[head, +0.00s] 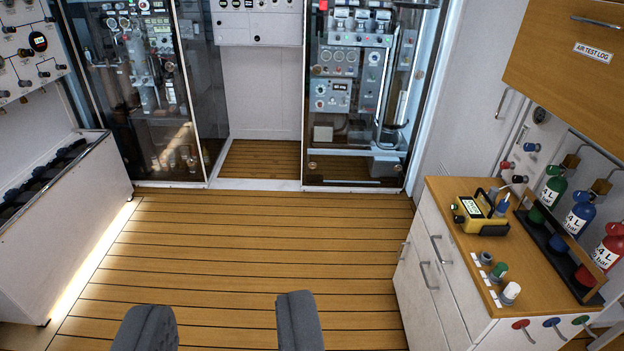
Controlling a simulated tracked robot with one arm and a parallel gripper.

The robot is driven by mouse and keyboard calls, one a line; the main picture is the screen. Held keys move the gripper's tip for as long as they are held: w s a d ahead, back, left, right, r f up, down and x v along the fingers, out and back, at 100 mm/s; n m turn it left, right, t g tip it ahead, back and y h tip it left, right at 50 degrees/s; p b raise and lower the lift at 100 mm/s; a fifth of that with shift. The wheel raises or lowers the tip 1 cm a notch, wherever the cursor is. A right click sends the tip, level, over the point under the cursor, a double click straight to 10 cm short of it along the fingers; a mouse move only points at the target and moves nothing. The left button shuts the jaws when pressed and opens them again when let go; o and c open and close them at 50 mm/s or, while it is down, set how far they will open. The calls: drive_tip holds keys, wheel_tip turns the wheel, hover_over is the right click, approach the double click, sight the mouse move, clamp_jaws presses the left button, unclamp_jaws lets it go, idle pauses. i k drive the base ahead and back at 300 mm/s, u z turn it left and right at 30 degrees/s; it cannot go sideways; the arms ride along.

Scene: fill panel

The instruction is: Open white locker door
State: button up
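My gripper (222,322) shows at the bottom edge, with its two dark grey fingers wide apart and nothing between them. It is over the wooden floor, apart from every door. A tall white locker door (470,90) with a vertical metal handle (502,103) stands at the right, behind the counter, and looks shut. Its lower part is hidden by the counter. The white cabinet (462,295) under the counter also has white fronts with metal handles (436,250). They look shut. I cannot tell for certain which front is the locker the task names.
The wooden counter (468,208) bears a yellow device (478,215) and a rack of green, blue and red cylinders. A wooden overhead cabinet (570,55) juts out above. Glass-fronted panels (355,100) stand ahead. A white bench (65,220) is left. The plank floor (260,240) between is clear.

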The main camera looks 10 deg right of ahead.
sight(478, 113)
drive_tip(key=z, duration=0.1)
drive_tip(key=i, duration=1.25)
drive_tip(key=z, duration=0.3)
drive_tip(key=i, duration=1.25)
drive_tip(key=z, duration=0.4)
drive_tip(key=i, duration=1.2)
drive_tip(key=z, duration=0.25)
